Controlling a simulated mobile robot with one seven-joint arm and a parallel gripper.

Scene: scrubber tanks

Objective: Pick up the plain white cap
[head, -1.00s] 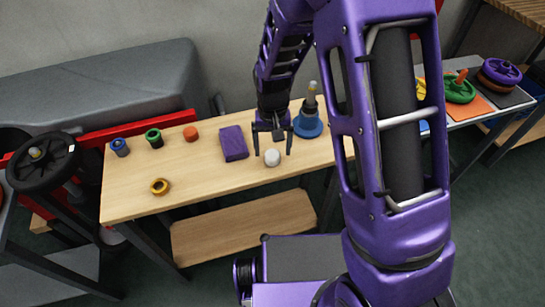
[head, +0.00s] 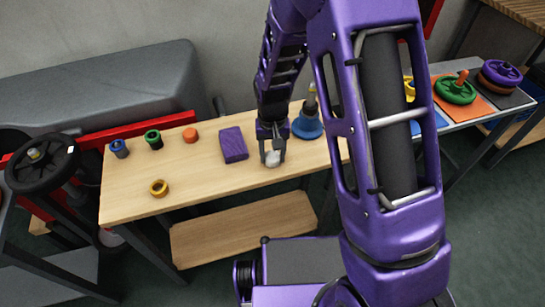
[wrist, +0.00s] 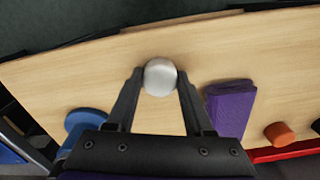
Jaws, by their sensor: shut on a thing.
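The plain white cap (head: 272,159) is on the wooden table near its front edge, partly hidden by the fingers in the head view. In the wrist view the cap (wrist: 160,77) is round and pale, and sits between the fingertips. My gripper (head: 272,156) is low over the table and shut on the cap, with one finger on each side. In the wrist view my gripper (wrist: 160,80) shows both dark fingers against the cap's sides. I see no clear gap under the cap.
A purple cloth-like block (head: 233,145) lies left of the cap, and a blue round base (head: 307,126) stands to the right. The table front is clear.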

